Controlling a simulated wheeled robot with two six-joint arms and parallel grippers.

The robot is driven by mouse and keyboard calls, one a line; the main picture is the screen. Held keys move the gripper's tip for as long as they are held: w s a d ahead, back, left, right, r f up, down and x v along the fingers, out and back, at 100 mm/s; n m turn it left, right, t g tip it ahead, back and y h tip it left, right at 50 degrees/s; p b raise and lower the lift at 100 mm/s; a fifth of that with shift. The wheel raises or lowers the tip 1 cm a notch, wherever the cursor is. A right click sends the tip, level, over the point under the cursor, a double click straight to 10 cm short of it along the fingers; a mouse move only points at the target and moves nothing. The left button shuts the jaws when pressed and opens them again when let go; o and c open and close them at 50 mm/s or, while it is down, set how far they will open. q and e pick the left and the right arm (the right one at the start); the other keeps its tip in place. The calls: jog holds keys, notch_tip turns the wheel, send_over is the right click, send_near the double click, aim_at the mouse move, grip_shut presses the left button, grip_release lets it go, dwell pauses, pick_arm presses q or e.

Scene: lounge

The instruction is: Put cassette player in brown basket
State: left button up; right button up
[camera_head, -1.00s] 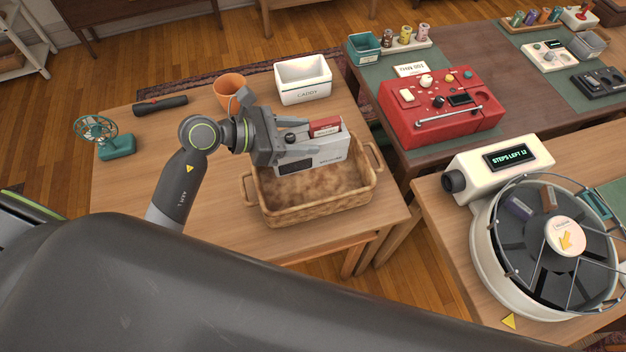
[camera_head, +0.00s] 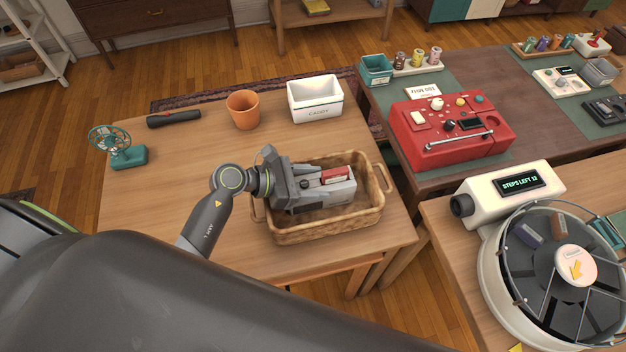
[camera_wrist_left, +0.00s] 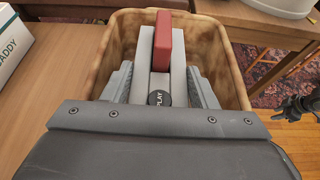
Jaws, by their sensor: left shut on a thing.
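The cassette player is grey with a red cassette on top (camera_head: 338,190). It is inside the brown basket (camera_head: 325,229), below the rim level in part. My left gripper (camera_head: 312,186) is shut on the cassette player and reaches into the basket from the left. In the left wrist view the cassette player (camera_wrist_left: 161,88) stands between the two fingers, with a black PLAY button facing the camera, and the basket wall (camera_wrist_left: 100,80) surrounds it. I cannot tell whether its underside touches the basket floor. My right gripper is not in the head view.
On the same table stand a white caddy (camera_head: 315,98), an orange pot (camera_head: 243,110), a dark flashlight (camera_head: 174,118) and a teal fan (camera_head: 118,148). A red machine (camera_head: 450,130) and a white carousel device (camera_head: 545,270) stand on tables to the right. The table's left front is clear.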

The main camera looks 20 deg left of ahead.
pick_arm(q)
jog(key=o, duration=1.3)
jog(key=shift+f, duration=0.1)
jog(key=shift+s+a+r, duration=0.15)
jog(key=shift+a+r, duration=0.1)
jog(key=shift+r, duration=0.05)
jog(key=p+v, duration=0.1)
jog(key=v, duration=1)
jog(key=shift+s+a, duration=0.1)
jog(key=shift+s, duration=0.1)
